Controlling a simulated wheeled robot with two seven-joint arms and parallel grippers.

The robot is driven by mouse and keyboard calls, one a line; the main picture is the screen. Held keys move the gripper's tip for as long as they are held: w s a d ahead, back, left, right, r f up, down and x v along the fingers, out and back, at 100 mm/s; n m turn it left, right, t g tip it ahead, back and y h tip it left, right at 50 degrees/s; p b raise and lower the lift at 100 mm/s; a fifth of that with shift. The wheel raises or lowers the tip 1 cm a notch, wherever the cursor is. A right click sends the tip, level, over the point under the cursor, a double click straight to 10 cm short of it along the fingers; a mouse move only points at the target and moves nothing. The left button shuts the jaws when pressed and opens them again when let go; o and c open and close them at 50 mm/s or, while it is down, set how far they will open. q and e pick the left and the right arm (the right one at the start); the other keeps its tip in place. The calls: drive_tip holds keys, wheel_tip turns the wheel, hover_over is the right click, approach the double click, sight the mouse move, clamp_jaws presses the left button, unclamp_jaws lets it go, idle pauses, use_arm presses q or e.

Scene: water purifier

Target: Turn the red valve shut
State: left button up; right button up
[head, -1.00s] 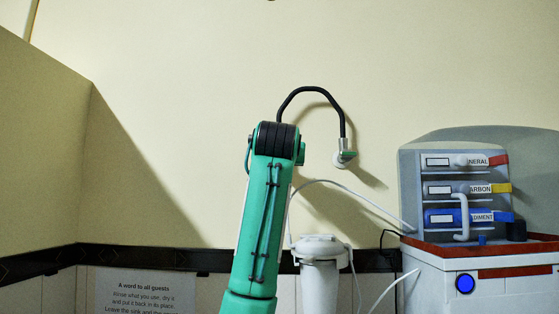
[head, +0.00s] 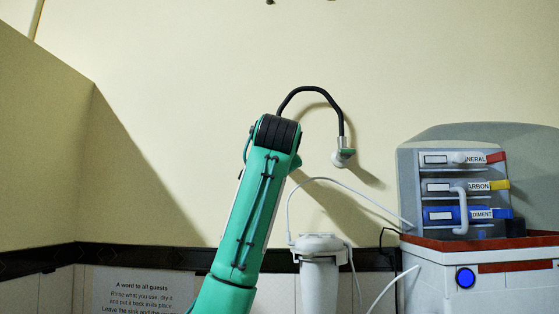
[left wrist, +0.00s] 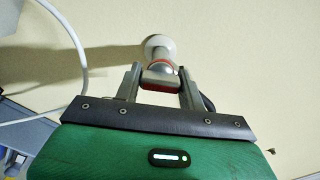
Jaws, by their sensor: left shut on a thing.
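In the left wrist view, the red valve handle (left wrist: 161,79) sits between the two grey fingers of my left gripper (left wrist: 160,86), which is shut on it. Behind the handle, the valve's metal body joins a round white flange (left wrist: 158,46) on the cream wall. The fingers hide the sides of the handle, so its exact angle is hard to tell. In the head view, my green left arm stands in the middle and hides the gripper and the red valve. My right gripper is in neither view.
A white filter housing (head: 319,270) and white hose (head: 350,188) lie right of my arm. The purifier (head: 408,185) stands far right.

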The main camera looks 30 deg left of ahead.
use_arm(q)
drive_tip(key=m, duration=0.4)
drive_tip(key=shift+f+m, duration=0.15)
drive_tip(key=shift+m, duration=1.35)
drive_tip(key=shift+b, duration=0.3)
drive_tip(key=o, duration=1)
drive_tip(key=shift+d, duration=0.1)
